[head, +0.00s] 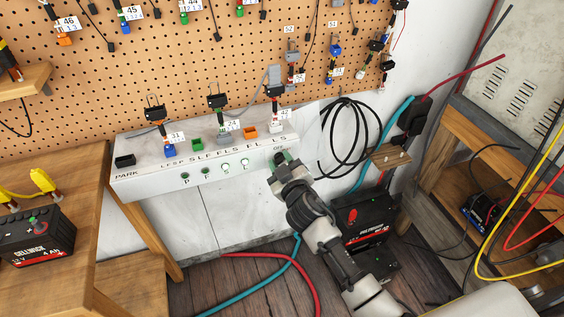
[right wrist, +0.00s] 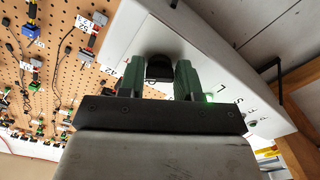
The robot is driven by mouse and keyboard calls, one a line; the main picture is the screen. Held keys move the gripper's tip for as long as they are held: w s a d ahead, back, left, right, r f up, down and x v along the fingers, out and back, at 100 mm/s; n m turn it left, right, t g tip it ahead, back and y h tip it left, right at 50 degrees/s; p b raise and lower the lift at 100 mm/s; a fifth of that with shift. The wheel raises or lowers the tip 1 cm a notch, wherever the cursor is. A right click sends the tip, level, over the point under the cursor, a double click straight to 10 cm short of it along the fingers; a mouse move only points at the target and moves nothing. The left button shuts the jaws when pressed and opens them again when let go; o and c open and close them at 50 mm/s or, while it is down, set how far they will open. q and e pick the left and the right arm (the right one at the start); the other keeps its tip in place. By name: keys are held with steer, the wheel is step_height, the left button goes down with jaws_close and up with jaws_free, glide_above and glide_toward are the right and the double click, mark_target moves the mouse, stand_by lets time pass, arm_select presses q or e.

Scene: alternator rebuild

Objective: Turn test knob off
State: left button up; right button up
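The white test panel (head: 140,180) stands low against the pegboard wall, with a row of small round green lamps (head: 225,166) on its front. My right gripper (head: 281,158) is at the right end of this front and covers the knob there in the head view. In the right wrist view, the black test knob (right wrist: 159,67) sits between the two green fingers of my right gripper (right wrist: 159,78). The fingers lie close against both sides of it and look shut on it. The knob's pointer direction is hidden. My left gripper is not in view.
Coloured connectors with number tags, such as a blue one (head: 169,150), stand on the panel top. A black coiled cable (head: 347,135) hangs to the right. A black battery (head: 372,222) is on the floor behind my right arm. A wooden bench (head: 60,165) is at left.

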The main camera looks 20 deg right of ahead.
steer(key=c, duration=0.5)
steer(key=shift+o, duration=0.2)
steer(key=shift+n, duration=0.3)
steer(key=n, duration=0.5)
steer(key=n+p, duration=0.1)
steer(key=n, duration=0.5)
steer(key=shift+n, duration=0.3)
steer(key=shift+f, duration=0.1)
steer(key=o, duration=0.9)
